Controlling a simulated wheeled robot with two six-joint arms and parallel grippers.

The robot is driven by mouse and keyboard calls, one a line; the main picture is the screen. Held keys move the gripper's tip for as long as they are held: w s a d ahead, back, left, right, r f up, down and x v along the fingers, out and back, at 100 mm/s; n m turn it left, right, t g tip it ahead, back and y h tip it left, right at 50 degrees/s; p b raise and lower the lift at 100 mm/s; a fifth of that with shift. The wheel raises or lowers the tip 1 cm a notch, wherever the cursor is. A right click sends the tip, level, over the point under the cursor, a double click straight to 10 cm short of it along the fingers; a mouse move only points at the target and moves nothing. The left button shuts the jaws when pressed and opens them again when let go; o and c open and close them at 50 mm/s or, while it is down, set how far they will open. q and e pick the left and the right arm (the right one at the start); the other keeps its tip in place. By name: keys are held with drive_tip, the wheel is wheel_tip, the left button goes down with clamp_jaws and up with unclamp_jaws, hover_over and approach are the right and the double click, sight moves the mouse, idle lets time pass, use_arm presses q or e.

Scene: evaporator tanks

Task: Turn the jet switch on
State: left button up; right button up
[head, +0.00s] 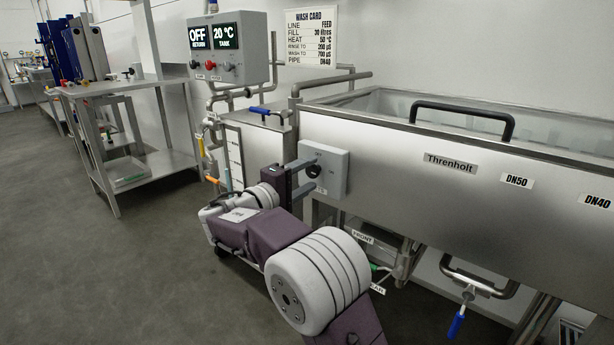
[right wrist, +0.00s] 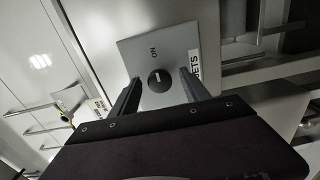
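The jet switch is a grey box (head: 336,176) on the front of the steel tank, with a black round knob (head: 314,171). In the right wrist view the knob (right wrist: 160,80) has a small white mark, an "ON" label beyond it and a label ending in "ETS" to the right. My right gripper (head: 306,176) is in front of the box. In the right wrist view its two fingers (right wrist: 160,84) stand apart, one on each side of the knob, with gaps showing; I see no contact. My left gripper is not in view.
The steel tank (head: 400,160) labelled Threnholt has a black handle (head: 465,115) on top. A control box (head: 229,48) shows OFF and 20 °C beside a wash card (head: 311,37). A blue-handled valve (head: 457,324) hangs below the tank. A steel shelf (head: 150,165) stands left; floor there is clear.

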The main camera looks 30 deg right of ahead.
drive_tip(key=p+v, duration=0.4)
drive_tip(key=v, duration=0.5)
